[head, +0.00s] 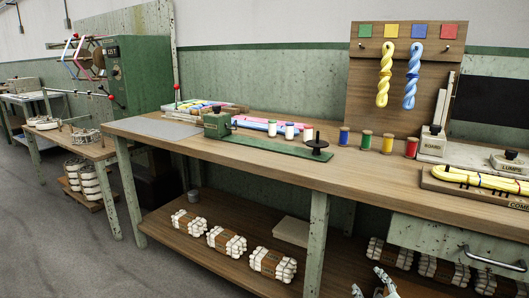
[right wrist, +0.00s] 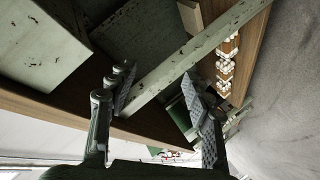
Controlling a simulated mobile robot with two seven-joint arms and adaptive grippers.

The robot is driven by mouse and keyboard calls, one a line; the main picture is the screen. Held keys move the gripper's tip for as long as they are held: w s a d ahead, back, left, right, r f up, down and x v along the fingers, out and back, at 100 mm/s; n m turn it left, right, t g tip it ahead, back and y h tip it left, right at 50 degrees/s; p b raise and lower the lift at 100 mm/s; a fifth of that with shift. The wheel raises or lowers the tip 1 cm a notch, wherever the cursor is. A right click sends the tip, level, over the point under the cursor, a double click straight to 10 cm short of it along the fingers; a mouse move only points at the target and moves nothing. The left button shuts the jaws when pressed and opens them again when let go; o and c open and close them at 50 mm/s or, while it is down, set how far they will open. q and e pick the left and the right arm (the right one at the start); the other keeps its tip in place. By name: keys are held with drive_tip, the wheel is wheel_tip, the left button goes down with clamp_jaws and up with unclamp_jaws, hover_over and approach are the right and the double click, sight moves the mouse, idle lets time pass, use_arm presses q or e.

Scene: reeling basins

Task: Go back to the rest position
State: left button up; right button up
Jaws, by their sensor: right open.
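My right gripper (head: 371,284) shows at the bottom edge of the head view, low in front of the workbench (head: 265,160) and below its top. In the right wrist view my right gripper (right wrist: 158,80) has its two padded fingers apart, with nothing held between them. A pale green bench leg (right wrist: 190,62) runs slantwise behind the fingers in that view; I cannot tell how near it is. My left gripper is in neither view.
The bench's lower shelf (head: 215,262) holds several white bundles (head: 272,263). A drawer with a metal handle (head: 493,258) is at the right. A twist board (head: 400,85) and spools (head: 365,140) stand on top.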

drive_tip(key=s+f+m+g, duration=0.3)
drive_tip(key=s+f+g, duration=0.2)
drive_tip(key=s+f, duration=0.6)
drive_tip(key=s+f+m+g, duration=0.3)
drive_tip(key=s+f+g, duration=0.3)
drive_tip(key=s+f, duration=0.6)
drive_tip(key=s, duration=0.5)
drive_tip(key=shift+s+d+h, duration=0.3)
